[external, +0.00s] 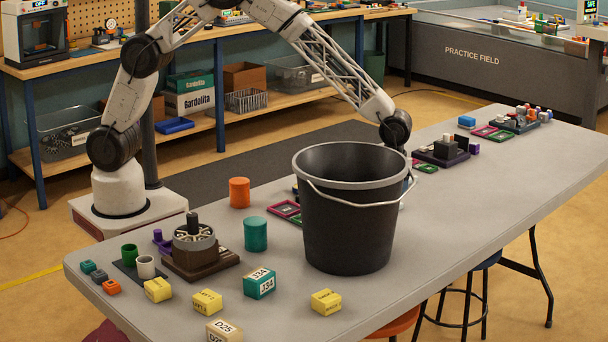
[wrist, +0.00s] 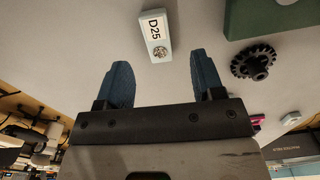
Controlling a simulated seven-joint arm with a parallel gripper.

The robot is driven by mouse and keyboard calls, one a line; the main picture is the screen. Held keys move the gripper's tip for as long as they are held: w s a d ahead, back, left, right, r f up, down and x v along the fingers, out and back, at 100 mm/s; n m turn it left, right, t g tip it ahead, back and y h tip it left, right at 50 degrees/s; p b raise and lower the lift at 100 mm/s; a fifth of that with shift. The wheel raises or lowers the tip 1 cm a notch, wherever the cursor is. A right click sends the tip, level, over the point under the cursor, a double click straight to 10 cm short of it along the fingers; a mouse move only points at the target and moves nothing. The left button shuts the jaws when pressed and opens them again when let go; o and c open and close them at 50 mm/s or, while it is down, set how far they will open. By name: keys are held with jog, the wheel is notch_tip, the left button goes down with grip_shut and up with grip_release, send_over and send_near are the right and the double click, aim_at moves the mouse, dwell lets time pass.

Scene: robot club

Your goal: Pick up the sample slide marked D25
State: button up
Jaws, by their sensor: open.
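The sample slide (wrist: 157,35) marked D25 is a small pale-blue piece with a white label and a round metallic spot at its lower end. It lies on the grey table in the wrist view. My gripper (wrist: 160,65) is open, with its two blue fingers apart and nothing between them. The slide is just ahead of the gap, roughly centred between the fingertips; I cannot tell the height above it. In the external view the black bucket hides most of my gripper and the slide.
The tall black bucket (external: 345,225) stands close by my gripper. A black gear (wrist: 253,62) and a green object (wrist: 270,15) lie right of the slide. A tan block (external: 224,331) also marked D25 sits at the front edge. Yellow blocks (external: 207,301) and a teal J34 block (external: 259,283) stand nearby.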

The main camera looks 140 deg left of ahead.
jog(key=shift+w+f, duration=0.15)
jog(key=shift+f, duration=2.45)
jog(key=shift+c, duration=0.2)
jog(key=c, duration=1)
